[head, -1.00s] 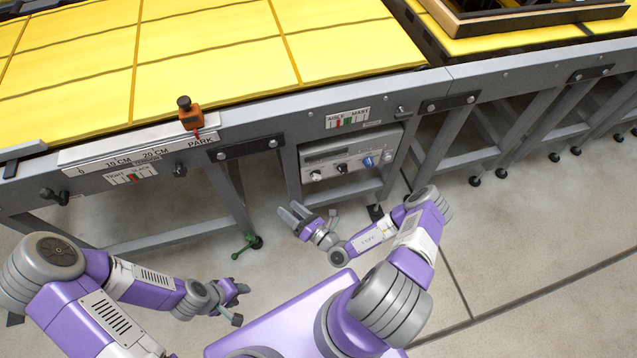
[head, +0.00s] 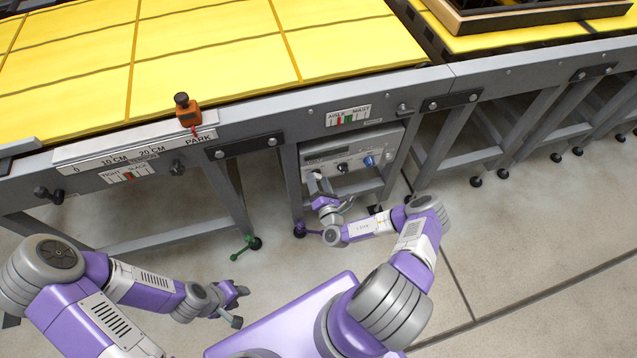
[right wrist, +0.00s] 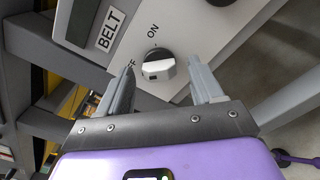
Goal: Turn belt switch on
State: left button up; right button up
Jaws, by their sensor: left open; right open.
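The belt switch (right wrist: 158,66) is a pale rotary knob with a dark base, beside the BELT label and between the ON and OFF marks. It is on the left of the grey control panel (head: 329,156) under the conveyor. My right gripper (head: 318,184) is at this knob and mostly hides it in the head view. In the right wrist view its open fingers (right wrist: 164,68) lie on either side of the knob, with gaps. I cannot tell whether the tips reach around it. My left gripper (head: 240,304) is open and empty, low over the floor, away from the panel.
A dark knob (head: 342,167) and a blue knob (head: 369,161) sit right of the belt switch. The yellow conveyor (head: 215,55) is above. An orange marker (head: 184,111) stands by the PARK scale. Frame legs (head: 292,185) flank the panel; the floor in front is open.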

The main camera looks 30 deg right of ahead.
jog(key=c, duration=1.1)
jog(key=shift+o, duration=0.2)
jog(key=shift+m, duration=0.3)
jog(key=m, duration=0.3)
jog(key=shift+p, duration=0.4)
jog(key=m, duration=0.4)
jog(key=shift+m, duration=0.3)
jog(key=m, duration=0.4)
jog(key=shift+m, duration=0.3)
jog(key=m+b, duration=0.1)
jog(key=m, duration=0.3)
jog(key=shift+m, duration=0.7)
